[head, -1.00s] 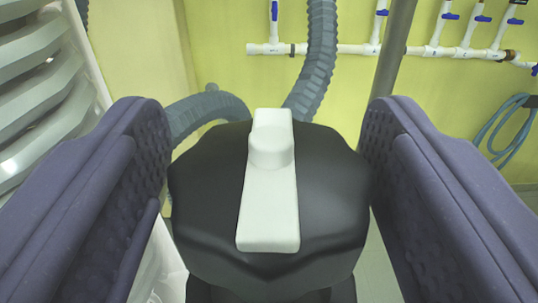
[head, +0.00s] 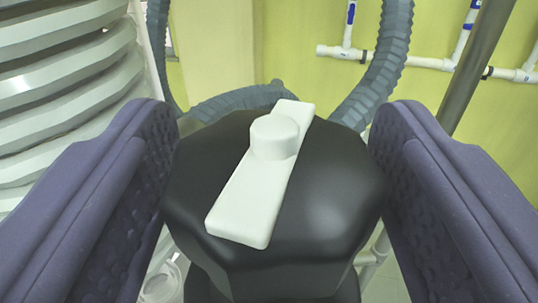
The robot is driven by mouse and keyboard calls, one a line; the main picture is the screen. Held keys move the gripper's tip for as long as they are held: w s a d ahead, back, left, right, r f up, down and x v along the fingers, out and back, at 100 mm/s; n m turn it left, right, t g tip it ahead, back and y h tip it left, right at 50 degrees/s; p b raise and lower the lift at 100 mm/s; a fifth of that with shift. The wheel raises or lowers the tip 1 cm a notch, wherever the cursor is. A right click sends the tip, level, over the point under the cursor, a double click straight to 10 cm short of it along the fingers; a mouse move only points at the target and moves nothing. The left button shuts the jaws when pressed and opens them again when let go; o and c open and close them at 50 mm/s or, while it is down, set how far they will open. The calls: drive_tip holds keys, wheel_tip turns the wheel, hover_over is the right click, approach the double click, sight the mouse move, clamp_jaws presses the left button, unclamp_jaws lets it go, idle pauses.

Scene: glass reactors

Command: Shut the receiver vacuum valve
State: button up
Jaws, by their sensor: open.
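A black, many-sided valve knob (head: 335,190) with a raised white bar (head: 238,207) across its top fills the middle of the head view. I take it to be the receiver vacuum valve, but no label shows. The bar lies slanted, its far end to the right and its near end to the left. A round white boss stands on the bar. My gripper (head: 275,112) is open, with one purple padded finger on each side of the knob. I cannot tell whether either finger touches it. The valve body below is mostly hidden.
A white ribbed column (head: 65,85) stands close at the left. Grey corrugated hoses (head: 388,60) curve behind the knob. A metal post (head: 478,65) rises at the right. White pipes (head: 428,62) run along the yellow wall.

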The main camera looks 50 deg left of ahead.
drive_tip(key=c, duration=0.7)
drive_tip(key=m+t+h+p, duration=0.1)
drive_tip(key=p, duration=0.1)
drive_tip(key=shift+r+p, duration=0.3)
drive_tip(key=shift+p, duration=0.05)
drive_tip(key=shift+c, duration=0.2)
drive_tip(key=shift+w+d+m+t+h+p, duration=0.1)
drive_tip(key=shift+m+t+h+p, duration=0.2)
drive_tip(key=shift+h+p, duration=0.25)
drive_tip(key=shift+m+t+h+p, duration=0.3)
drive_tip(key=shift+h+p, duration=0.05)
drive_tip(key=shift+p, duration=0.6)
drive_tip(key=shift+p, duration=0.55)
